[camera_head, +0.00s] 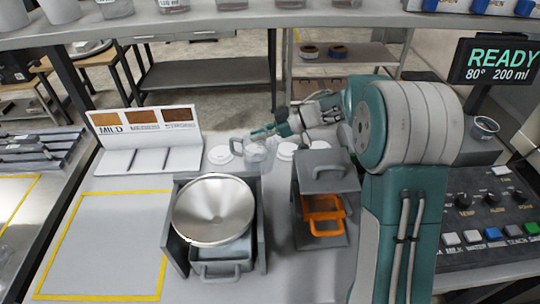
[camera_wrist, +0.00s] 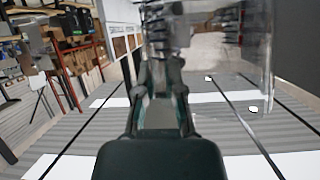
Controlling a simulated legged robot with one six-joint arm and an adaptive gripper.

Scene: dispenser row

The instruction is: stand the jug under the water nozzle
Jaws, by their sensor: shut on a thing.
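The clear jug (camera_head: 257,155) is at the back of the counter in the head view, near several white lids. My gripper (camera_head: 264,132) is shut on it near its upper edge. In the wrist view the see-through jug (camera_wrist: 245,55) fills the upper right, beside my gripper's fingers (camera_wrist: 162,75). The fingers hide part of the jug. I cannot tell whether its base touches the counter. I cannot pick out the water nozzle in either view.
A steel funnel bowl (camera_head: 213,208) sits in a grey stand front left. An orange-handled drawer unit (camera_head: 323,213) stands right of it. A yellow-outlined area (camera_head: 105,245) is empty. The READY display (camera_head: 500,62) and button panel (camera_head: 490,215) are at right.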

